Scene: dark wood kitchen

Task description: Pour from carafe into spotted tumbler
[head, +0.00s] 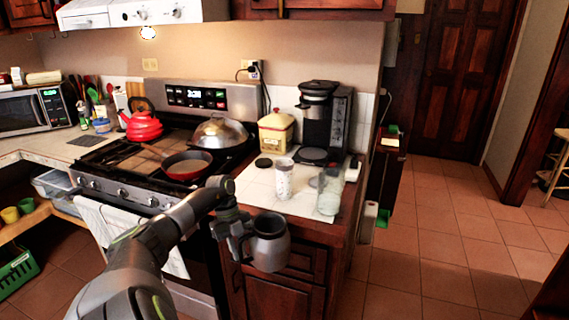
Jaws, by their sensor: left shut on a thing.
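My left gripper (236,229) is shut on the carafe (270,247), a grey metallic jug with a dark open top. It holds the carafe roughly upright in the air, in front of the counter's front edge. The spotted tumbler (283,180), white with small spots, stands on the white tiled counter behind the carafe and slightly right of it. The carafe is apart from the tumbler. My right gripper is out of view.
A clear glass jar (329,192) stands right of the tumbler. A black coffee maker (322,118) and a cream canister (276,134) stand behind. The stove (150,195) with a red pan (187,165) is left. Open tiled floor (430,250) lies right.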

